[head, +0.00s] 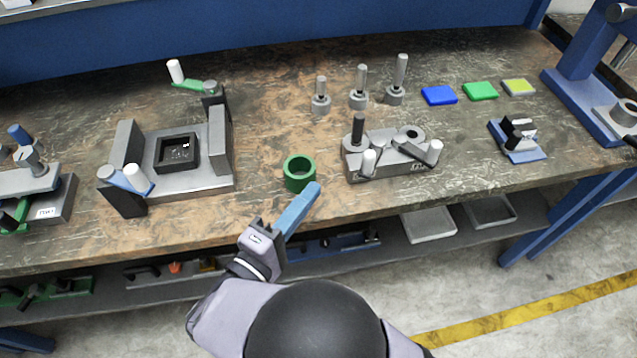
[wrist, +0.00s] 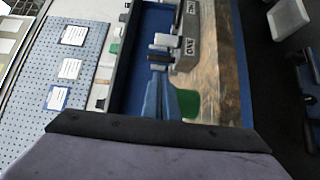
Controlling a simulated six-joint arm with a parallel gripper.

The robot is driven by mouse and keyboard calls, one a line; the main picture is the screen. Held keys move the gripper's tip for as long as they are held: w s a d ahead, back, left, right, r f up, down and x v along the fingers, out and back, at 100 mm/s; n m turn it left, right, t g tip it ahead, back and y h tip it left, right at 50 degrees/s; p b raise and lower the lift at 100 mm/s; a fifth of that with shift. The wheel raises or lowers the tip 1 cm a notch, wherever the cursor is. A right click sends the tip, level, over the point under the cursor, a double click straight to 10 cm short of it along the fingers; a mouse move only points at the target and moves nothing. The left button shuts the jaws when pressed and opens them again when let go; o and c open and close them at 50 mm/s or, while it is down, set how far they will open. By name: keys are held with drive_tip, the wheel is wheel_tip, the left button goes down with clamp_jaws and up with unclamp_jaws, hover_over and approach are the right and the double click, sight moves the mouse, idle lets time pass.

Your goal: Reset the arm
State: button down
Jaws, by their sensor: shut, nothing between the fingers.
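My gripper (head: 312,192) has long blue fingers pressed together with nothing between them. In the head view it is over the front edge of the workbench, its tip just right of and below the green ring (head: 299,188). The arm reaches up from the bottom middle of the head view. The blue fingers also show in the wrist view (wrist: 157,80), with a green shape (wrist: 188,103), likely the ring, partly behind them. I cannot tell how high the tip is above the bench.
The workbench (head: 270,130) carries a grey fixture with a black square insert (head: 177,153) at left and a grey block with levers (head: 392,155) at right. Several grey pegs (head: 359,98) and coloured tiles (head: 439,95) stand behind. A blue press (head: 585,90) is at far right.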

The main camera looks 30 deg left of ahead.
drive_tip(key=shift+s, duration=0.65)
drive_tip(key=w+d+f+m+g+h+p, duration=0.1)
drive_tip(key=w+d+m+g+h+p, duration=0.25)
drive_tip(key=d, duration=0.65)
drive_tip(key=w+d+f+m+g+h, duration=0.1)
drive_tip(key=w+d+m+g+h, duration=0.1)
drive_tip(key=w+d+g+h, duration=0.65)
drive_tip(key=s+d+m+g+y+p, duration=0.3)
drive_tip(key=s+d+m+y, duration=0.1)
drive_tip(key=d, duration=0.6)
drive_tip(key=s+d+m+g+y+p, duration=0.3)
drive_tip(key=d+m+y+p, duration=0.1)
drive_tip(key=d+m+y, duration=0.3)
drive_tip(key=d+m, duration=0.1)
drive_tip(key=d, duration=0.1)
drive_tip(key=shift+s+d+r+m+y, duration=0.3)
drive_tip(key=shift+s+d+m, duration=0.05)
